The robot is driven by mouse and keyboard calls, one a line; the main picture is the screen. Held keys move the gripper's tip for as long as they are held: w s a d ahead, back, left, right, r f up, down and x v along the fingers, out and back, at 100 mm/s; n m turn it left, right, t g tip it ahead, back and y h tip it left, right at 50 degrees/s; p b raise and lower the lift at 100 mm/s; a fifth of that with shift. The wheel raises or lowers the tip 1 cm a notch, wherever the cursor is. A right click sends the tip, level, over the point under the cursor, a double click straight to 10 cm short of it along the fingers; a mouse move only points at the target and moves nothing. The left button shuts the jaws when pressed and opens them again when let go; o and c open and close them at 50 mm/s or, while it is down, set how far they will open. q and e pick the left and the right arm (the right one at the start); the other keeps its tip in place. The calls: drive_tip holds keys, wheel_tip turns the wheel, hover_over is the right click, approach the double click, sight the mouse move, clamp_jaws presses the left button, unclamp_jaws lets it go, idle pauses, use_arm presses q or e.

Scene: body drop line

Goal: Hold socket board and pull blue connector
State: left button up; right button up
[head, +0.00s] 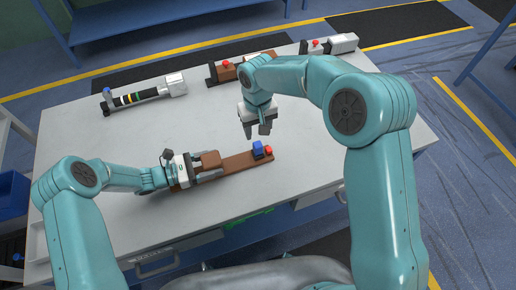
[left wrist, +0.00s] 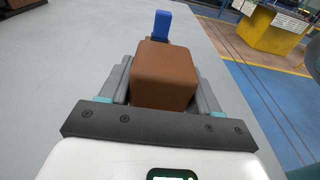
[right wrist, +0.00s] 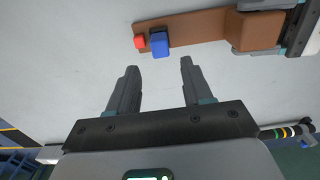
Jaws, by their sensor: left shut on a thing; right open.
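The brown socket board (head: 235,164) lies on the table, with a raised brown block (left wrist: 166,75) at its left end. The blue connector (head: 258,149) stands at its right end beside a small red piece (head: 268,150). My left gripper (head: 208,172) is shut on the board's brown block, one finger on each side. My right gripper (head: 259,131) is open and empty above the table, just behind the blue connector. In the right wrist view the blue connector (right wrist: 159,44) and the red piece (right wrist: 140,42) lie beyond the open fingers (right wrist: 158,80), apart from them.
A black rod with coloured bands and a grey end block (head: 140,97) lies at the table's back left. Another brown board with red pieces (head: 225,71) and a grey-white part (head: 330,45) lie along the back edge. The middle of the table (head: 190,130) is clear.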

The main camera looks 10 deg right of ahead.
sight(258, 145)
wheel_tip(258, 145, down, 9)
drive_tip(key=shift+r, duration=0.1)
idle(0.4)
clamp_jaws()
